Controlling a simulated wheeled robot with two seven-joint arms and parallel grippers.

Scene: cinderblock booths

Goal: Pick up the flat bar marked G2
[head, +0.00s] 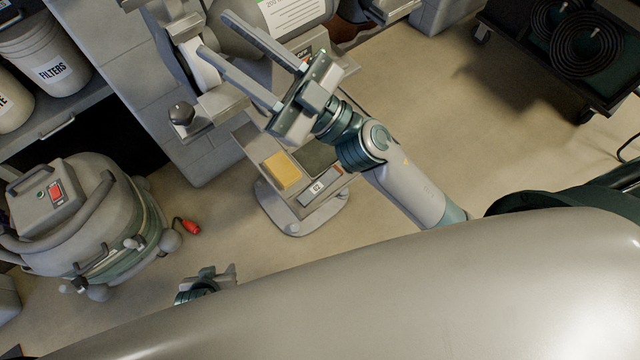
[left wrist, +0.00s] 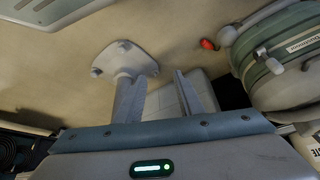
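The flat bar (head: 319,186) is a dark grey piece with a white label that seems to read G2. It lies in the front right part of a small pedestal stand's top (head: 296,207), beside a yellow block (head: 282,170). My right gripper (head: 215,32) is above and behind the stand in the head view, its two long fingers apart and empty. My left gripper (head: 215,274) is low, left of and nearer than the stand, partly hidden by my body. The left wrist view shows its fingers (left wrist: 158,76) apart with nothing between them. I cannot make out the bar there.
A vacuum (head: 90,225) with a red plug (head: 192,227) stands on the floor at left. A cinderblock wall (head: 205,150) and a bench with a black knob (head: 181,113) rise behind the stand. A dark cart (head: 500,40) with coiled hoses is at upper right. Floor right of the stand is clear.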

